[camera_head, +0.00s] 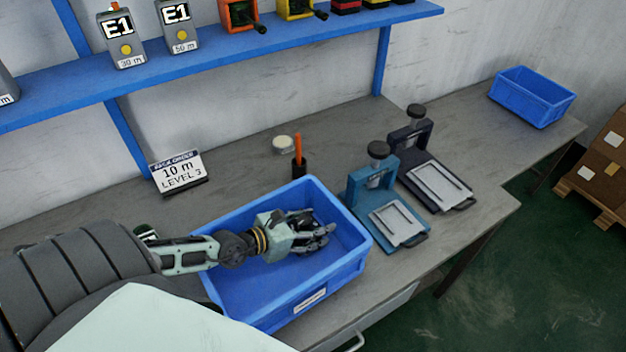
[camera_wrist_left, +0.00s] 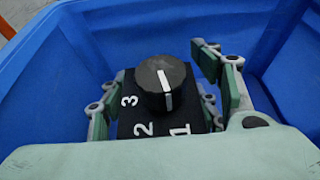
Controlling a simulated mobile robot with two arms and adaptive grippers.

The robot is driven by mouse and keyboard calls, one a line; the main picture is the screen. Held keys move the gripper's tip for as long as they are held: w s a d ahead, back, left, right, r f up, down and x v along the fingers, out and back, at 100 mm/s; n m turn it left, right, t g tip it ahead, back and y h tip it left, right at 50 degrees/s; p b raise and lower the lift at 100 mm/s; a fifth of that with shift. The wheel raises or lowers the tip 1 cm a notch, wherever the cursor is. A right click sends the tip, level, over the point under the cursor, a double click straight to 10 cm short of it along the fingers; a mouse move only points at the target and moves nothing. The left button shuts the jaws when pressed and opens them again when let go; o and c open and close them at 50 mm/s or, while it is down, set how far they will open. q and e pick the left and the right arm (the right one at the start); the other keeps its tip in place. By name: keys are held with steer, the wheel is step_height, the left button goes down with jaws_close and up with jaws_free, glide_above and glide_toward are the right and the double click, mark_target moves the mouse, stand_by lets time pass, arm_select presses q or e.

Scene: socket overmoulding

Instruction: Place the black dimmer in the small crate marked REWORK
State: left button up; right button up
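The black dimmer (camera_wrist_left: 166,95), a dark block with a round knob and white numbers, sits between the fingers of my left gripper in the left wrist view. My left gripper (camera_head: 322,236) is inside the large blue crate (camera_head: 345,270), fingers reaching towards its far right wall. Its finger pads (camera_wrist_left: 160,95) stand on both sides of the dimmer, with a narrow gap visible on the left. In the head view a dark part (camera_head: 300,217) shows by the fingers. A smaller blue crate (camera_head: 532,97) stands at the far right; no REWORK marking is legible. My right gripper is out of view.
Two clamp-like fixtures, one teal (camera_head: 385,205) and one dark (camera_head: 432,170), stand right of the large crate. A black holder with an orange stick (camera_head: 298,165) and a sign (camera_head: 178,172) are behind it. A blue shelf (camera_head: 200,65) runs above the bench.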

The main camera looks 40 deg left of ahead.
arm_select(q)
steer(key=shift+o, duration=0.7)
steer(key=shift+r+p, duration=0.3)
steer(key=shift+p, duration=0.05)
steer(key=v, duration=1)
steer(key=shift+s, duration=0.3)
steer(key=shift+s+a+r, duration=0.25)
steer(key=shift+s, duration=0.35)
